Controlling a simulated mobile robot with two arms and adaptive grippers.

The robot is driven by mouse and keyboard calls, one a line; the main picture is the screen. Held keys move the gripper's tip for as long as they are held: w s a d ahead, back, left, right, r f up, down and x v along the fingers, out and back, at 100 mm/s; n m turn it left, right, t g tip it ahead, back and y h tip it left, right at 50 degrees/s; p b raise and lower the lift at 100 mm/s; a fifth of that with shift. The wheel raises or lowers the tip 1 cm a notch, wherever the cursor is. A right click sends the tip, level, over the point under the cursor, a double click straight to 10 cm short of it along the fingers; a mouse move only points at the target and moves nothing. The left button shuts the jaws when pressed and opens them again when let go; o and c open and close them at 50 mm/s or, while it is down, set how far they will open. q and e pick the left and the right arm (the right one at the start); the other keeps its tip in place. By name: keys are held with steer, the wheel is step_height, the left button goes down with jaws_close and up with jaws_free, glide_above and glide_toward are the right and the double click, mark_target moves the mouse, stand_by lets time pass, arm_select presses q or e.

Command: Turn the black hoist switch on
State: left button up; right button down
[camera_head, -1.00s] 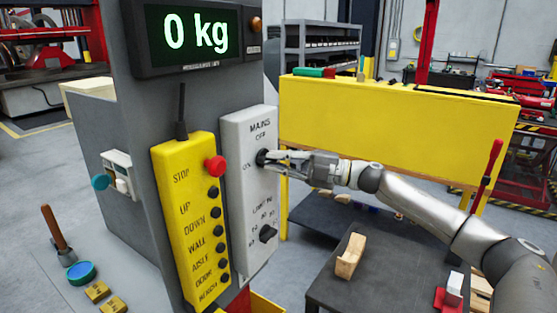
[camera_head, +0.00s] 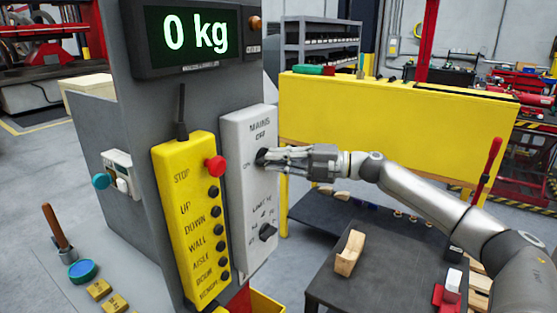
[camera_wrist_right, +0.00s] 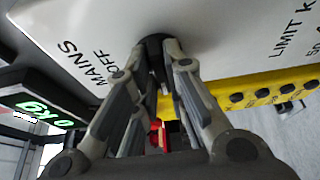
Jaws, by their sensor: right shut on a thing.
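The black hoist switch (camera_head: 262,157) is the round knob under the word MAINS on the white panel (camera_head: 247,205). In the head view OFF is printed above the knob and ON to its left. My right gripper (camera_head: 268,155) comes in from the right with its fingers at the knob and is shut on it. In the right wrist view the fingertips (camera_wrist_right: 160,50) sit on both sides of the black knob (camera_wrist_right: 152,46), against the panel. The fingers partly cover the knob, so I cannot tell its pointer direction. My left gripper is not in view.
A yellow pendant (camera_head: 190,220) with a red stop button (camera_head: 215,166) hangs left of the panel. A black limit knob (camera_head: 267,231) is lower on the panel. The display (camera_head: 195,35) above reads 0 kg. A dark table (camera_head: 375,265) with a wooden block (camera_head: 349,253) stands at the lower right.

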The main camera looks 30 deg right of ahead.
steer(key=c, duration=1.6)
jaws_free()
steer(key=shift+r, duration=0.1)
steer(key=shift+o, duration=0.6)
steer(key=shift+a, duration=0.15)
steer(key=v, duration=1.2)
steer(key=shift+w, duration=0.1)
